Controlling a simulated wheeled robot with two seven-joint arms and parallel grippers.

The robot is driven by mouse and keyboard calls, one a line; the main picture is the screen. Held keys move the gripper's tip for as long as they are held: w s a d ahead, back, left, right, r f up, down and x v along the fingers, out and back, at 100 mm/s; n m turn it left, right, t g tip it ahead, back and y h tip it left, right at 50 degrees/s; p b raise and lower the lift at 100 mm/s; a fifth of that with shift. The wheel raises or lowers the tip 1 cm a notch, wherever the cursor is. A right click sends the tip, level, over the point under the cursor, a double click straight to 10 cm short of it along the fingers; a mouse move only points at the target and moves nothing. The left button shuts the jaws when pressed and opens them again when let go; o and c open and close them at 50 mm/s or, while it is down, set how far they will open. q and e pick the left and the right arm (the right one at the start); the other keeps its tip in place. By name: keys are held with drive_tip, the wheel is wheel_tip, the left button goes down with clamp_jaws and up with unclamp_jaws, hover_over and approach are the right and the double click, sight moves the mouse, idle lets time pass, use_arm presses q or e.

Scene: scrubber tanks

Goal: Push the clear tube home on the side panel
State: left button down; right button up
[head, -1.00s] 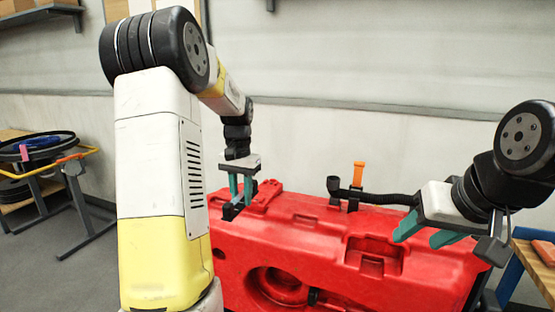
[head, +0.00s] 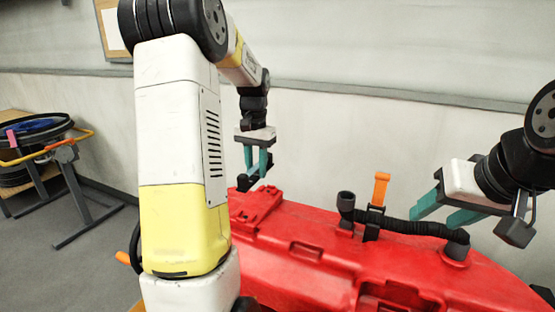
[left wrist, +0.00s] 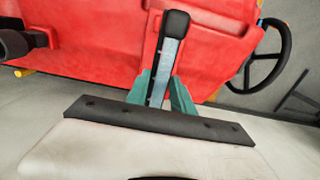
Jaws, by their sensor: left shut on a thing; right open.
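My left gripper (head: 259,165) is above the left end of the red tank (head: 310,250), its teal fingers pointing down. In the left wrist view the gripper (left wrist: 163,88) is shut on a narrow, greyish, see-through tube (left wrist: 164,72) with a black end piece (left wrist: 175,23). The tube points away from the gripper, across the red tank body (left wrist: 90,45). I cannot tell whether it touches the tank. The side panel and any seat for the tube cannot be made out. My right gripper (head: 446,207) is open and empty, near the black corrugated hose.
The black hose (head: 410,228) and an upright orange-handled latch (head: 381,190) stand on the tank top. A black steering wheel (left wrist: 268,58) shows at the right of the wrist view. A stand with an orange bar (head: 55,150) is at far left. Grey floor lies left of my arm.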

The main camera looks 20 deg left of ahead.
sight(257, 175)
use_arm(q)
drive_tip(key=shift+w+f, duration=0.1)
drive_tip(key=shift+f, duration=2.4)
drive_tip(key=shift+f, duration=0.15)
drive_tip(key=shift+f, duration=0.5)
drive_tip(key=shift+f, duration=0.15)
drive_tip(key=shift+f, duration=0.55)
drive_tip(key=shift+f, duration=0.15)
drive_tip(key=shift+f, duration=0.3)
drive_tip(key=shift+f, duration=0.45)
